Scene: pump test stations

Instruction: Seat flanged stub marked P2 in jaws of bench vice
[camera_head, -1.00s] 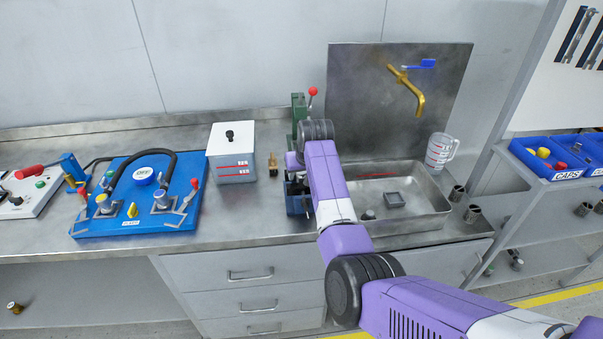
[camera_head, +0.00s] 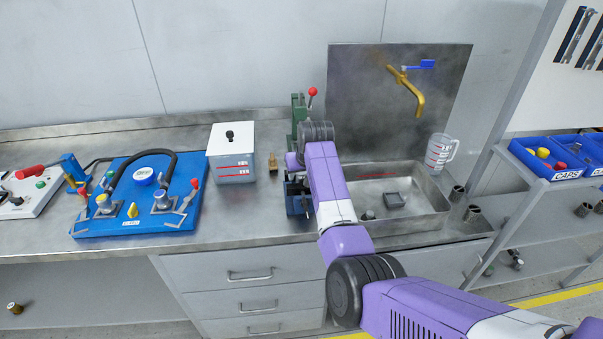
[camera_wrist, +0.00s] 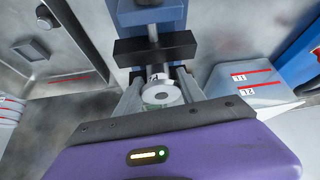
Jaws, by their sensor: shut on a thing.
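The flanged stub (camera_wrist: 165,92) is a pale metal cylinder with a round flange and a small hole in its face. A dark mark on it is only partly legible in the wrist view. My gripper (camera_wrist: 160,98) is shut on the stub, with a finger on each side. The bench vice is blue with a dark jaw block (camera_wrist: 155,48) just beyond the stub. The stub appears right at the jaws, but I cannot tell whether it lies between them. In the head view the blue vice (camera_head: 297,200) is partly hidden behind my arm, and the gripper and stub are hidden.
A lidded container (camera_head: 232,165) and a small brass fitting (camera_head: 273,165) stand to the left. A green lever press (camera_head: 298,110) stands behind. Bare bench lies left of the vice.

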